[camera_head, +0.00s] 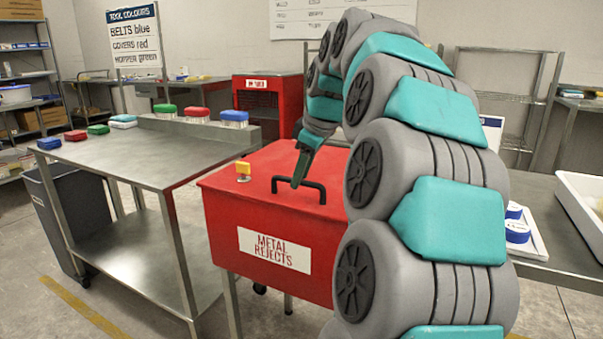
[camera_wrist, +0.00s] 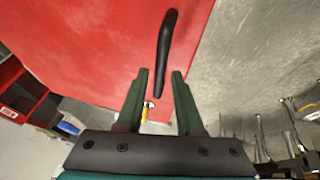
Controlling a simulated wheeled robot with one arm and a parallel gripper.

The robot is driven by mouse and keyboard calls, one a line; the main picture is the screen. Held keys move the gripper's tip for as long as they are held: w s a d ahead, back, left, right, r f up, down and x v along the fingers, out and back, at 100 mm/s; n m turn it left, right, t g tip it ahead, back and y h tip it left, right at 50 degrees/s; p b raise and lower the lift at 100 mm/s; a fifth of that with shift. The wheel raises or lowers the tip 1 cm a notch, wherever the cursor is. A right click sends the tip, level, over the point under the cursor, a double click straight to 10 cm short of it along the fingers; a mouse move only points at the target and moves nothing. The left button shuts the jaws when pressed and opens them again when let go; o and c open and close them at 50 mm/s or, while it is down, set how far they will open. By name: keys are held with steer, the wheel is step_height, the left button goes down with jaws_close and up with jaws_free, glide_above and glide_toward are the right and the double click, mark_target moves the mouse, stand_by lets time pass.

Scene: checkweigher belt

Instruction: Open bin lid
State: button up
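The red metal rejects bin (camera_head: 222,232) stands in the middle of the head view, with a white label on its front. Its flat red lid (camera_head: 262,165) is down. A black bar handle (camera_head: 318,188) stands on the lid, and it also shows in the wrist view (camera_wrist: 165,50). My gripper (camera_head: 297,182) points down at the handle in the head view. Contact cannot be told.
A yellow-topped block (camera_head: 243,170) sits on the lid's left side. A steel table (camera_head: 150,160) with coloured brushes stands left. A steel bench (camera_head: 545,220) with a white tray (camera_head: 577,205) stands right. Another red cabinet (camera_head: 262,95) is behind.

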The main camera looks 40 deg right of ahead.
jaws_close()
stand_by(1.1)
